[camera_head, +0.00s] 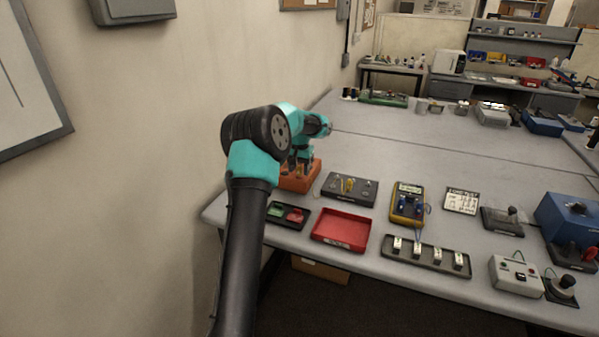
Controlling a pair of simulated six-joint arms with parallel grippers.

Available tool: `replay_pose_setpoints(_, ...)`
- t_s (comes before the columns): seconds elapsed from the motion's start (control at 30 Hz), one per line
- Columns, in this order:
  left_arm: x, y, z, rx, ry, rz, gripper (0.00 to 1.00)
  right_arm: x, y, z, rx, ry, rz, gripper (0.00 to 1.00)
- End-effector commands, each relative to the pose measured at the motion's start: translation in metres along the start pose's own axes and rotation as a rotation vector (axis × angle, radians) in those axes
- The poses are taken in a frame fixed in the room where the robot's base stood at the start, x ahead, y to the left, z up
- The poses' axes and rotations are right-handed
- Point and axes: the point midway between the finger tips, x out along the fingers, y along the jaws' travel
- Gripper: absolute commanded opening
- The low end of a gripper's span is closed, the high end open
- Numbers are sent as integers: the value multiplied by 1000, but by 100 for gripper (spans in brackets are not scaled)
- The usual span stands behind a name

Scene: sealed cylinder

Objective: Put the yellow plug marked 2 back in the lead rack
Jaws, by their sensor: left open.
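My left gripper (299,160) points down over an orange block (302,181) at the left end of the bench and is open. Its fingertips are at or just above the block's top; I cannot tell if they touch it. Small yellow pieces (348,184) stand on a dark panel (336,195) just right of the block. One may be the yellow plug marked 2, but no number is readable. I cannot tell for sure which item is the lead rack. My left arm hides part of the orange block. My right gripper is not in view.
In front lie a small black tray (274,217) with green and red parts and an empty red tray (341,246). A yellow meter (409,218) and a dark strip with white blocks (427,267) are to the right.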

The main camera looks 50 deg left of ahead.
Motion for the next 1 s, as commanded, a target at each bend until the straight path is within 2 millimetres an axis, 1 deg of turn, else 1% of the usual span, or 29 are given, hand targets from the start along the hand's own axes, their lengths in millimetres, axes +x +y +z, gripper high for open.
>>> replay_pose_setpoints(0.1, 6, 0, 0, 0, 0, 0, 51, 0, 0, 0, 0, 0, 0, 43)
replay_pose_setpoints(0.2, 8, 0, 0, 0, 0, 0, 51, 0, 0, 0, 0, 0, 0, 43)
replay_pose_setpoints(1.0, 8, 0, 0, 0, 0, 0, 51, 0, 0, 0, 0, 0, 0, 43)
